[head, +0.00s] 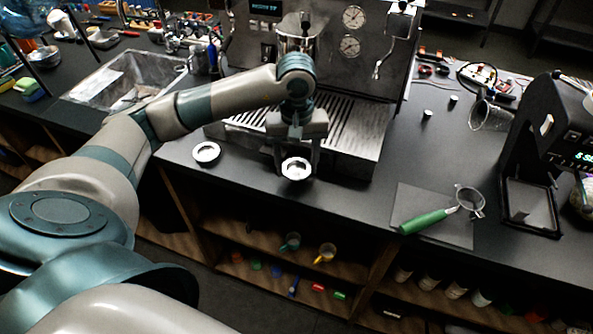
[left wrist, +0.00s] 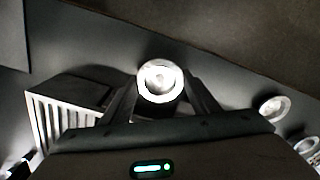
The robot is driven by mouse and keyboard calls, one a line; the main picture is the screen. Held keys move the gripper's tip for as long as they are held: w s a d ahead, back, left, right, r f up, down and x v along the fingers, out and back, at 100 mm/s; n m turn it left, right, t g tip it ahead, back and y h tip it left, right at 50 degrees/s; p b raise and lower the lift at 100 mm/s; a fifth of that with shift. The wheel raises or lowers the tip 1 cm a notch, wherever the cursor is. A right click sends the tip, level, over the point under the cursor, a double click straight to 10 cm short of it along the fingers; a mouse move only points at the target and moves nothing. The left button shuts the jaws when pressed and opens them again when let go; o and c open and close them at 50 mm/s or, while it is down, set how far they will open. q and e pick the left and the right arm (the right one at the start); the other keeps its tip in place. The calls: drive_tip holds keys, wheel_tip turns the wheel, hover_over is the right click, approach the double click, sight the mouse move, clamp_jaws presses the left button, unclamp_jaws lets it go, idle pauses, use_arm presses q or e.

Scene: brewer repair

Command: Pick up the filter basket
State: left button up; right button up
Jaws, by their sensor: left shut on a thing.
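A round silver filter basket (head: 297,169) is between the fingers of my left gripper (head: 296,164), in front of the espresso machine. The gripper points down and is shut on the basket. In the left wrist view the basket (left wrist: 160,82) shows as a bright metal cup between the two fingers (left wrist: 160,95). I cannot tell whether it touches the counter or is just above it. A second round metal basket or ring (head: 206,152) lies on the counter to the left, apart from the gripper; a similar ring (left wrist: 273,108) shows in the left wrist view. My right gripper is not in view.
The espresso machine (head: 345,135) with its slatted drip tray stands right behind the gripper. A green-handled portafilter (head: 428,220) lies on a dark mat (head: 408,197) at right, near a black grinder (head: 545,135). A sink (head: 95,90) is at left. Shelves are below the counter.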

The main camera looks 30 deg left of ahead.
use_arm(q)
drive_tip(key=s+d+r+b, duration=0.3)
drive_tip(key=d+r, duration=0.5)
drive_tip(key=d, duration=0.3)
drive_tip(key=shift+s+r+b, duration=0.25)
drive_tip(key=shift+r+b, duration=0.1)
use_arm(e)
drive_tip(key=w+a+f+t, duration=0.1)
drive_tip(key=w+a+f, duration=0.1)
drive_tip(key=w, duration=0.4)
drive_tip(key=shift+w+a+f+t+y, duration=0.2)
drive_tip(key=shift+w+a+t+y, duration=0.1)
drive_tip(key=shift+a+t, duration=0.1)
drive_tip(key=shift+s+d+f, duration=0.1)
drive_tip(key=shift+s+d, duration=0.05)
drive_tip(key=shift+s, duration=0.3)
use_arm(q)
wheel_tip(320, 180, down, 8)
drive_tip(key=s+m, duration=0.2)
drive_tip(key=m, duration=0.6)
drive_tip(key=shift+d, duration=0.15)
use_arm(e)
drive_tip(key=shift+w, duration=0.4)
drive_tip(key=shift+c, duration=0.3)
